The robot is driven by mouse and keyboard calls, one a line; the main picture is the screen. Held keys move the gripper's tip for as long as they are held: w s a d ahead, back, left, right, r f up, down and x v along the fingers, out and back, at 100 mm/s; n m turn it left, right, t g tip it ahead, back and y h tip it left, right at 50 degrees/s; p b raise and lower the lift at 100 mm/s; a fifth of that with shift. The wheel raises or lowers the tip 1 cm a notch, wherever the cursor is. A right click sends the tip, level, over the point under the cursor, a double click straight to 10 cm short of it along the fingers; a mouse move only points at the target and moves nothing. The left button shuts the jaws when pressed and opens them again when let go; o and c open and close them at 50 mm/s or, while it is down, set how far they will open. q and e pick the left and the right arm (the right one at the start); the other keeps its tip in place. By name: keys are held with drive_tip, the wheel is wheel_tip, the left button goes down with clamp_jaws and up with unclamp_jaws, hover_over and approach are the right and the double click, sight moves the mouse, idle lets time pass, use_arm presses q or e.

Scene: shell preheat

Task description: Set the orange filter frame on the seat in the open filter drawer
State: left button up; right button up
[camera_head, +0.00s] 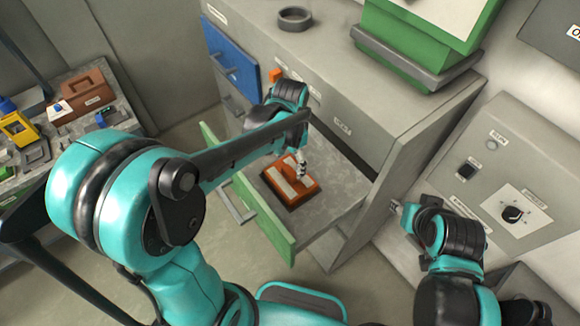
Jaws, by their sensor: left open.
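The orange filter frame (282,190) lies in the open green-fronted drawer (337,207), over a dark seat whose edge shows around it. It looks flat there; its exact fit in the seat is too small to tell. My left gripper (302,175) is open, just above or against the frame's right part. Whether its fingers touch the frame cannot be told. My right gripper (396,207) is right of the drawer, close to the grey control panel, with nothing visible in it; its fingers are too small to read.
A blue drawer (231,60) is higher on the grey cabinet. A green box (420,38) and a dark ring (294,18) stand on top. The control panel (505,190) with a knob is at right. A cluttered bench (130,118) is at left. Open floor lies before the drawer.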

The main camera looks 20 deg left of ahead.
sight(290, 172)
use_arm(q)
wheel_tip(290, 172, up, 6)
drive_tip(key=p, duration=0.1)
drive_tip(key=shift+r, duration=0.25)
drive_tip(key=shift+r, duration=0.1)
